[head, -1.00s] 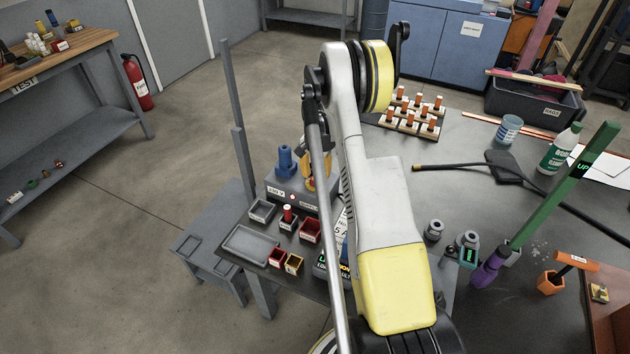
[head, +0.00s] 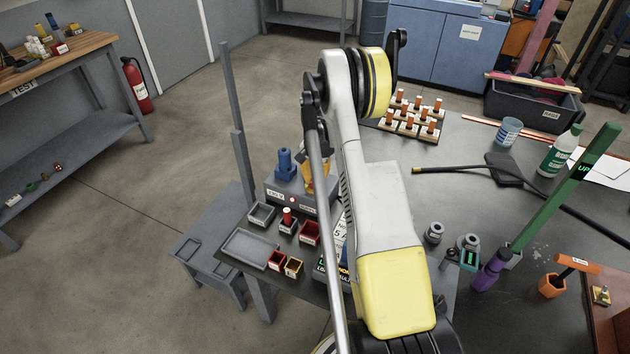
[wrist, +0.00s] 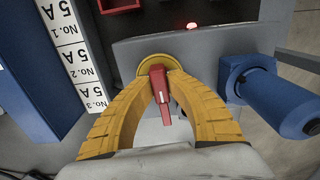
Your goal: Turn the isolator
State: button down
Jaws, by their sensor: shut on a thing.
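The isolator is a red handle (wrist: 160,88) on a round yellow plate (wrist: 153,66), set in the face of a grey box (wrist: 205,48). In the wrist view my gripper (wrist: 160,92) has its two yellow ribbed fingers closed in on both sides of the red handle. The handle leans slightly in the picture. In the head view the grey box (head: 279,195) stands on the bench, and my gripper (head: 317,175) shows only in part behind my arm. The handle is hidden there.
A blue plug-like part (wrist: 285,100) sticks out of the box beside the handle. A red lamp (wrist: 192,25) glows on the box. A blue block with a label strip (wrist: 82,60) stands at left. Small bins (head: 308,232) lie before the box.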

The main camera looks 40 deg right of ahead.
jog(key=n+b, duration=0.1)
jog(key=n, duration=0.3)
jog(key=shift+n, duration=0.3)
jog(key=n+b, duration=0.1)
jog(key=n, duration=0.3)
jog(key=shift+n, duration=0.3)
jog(key=n, duration=0.4)
jog(key=shift+b, duration=0.3)
jog(key=shift+n, duration=2)
jog(key=c, duration=1.3)
grip_release()
jog(key=shift+c, duration=0.2)
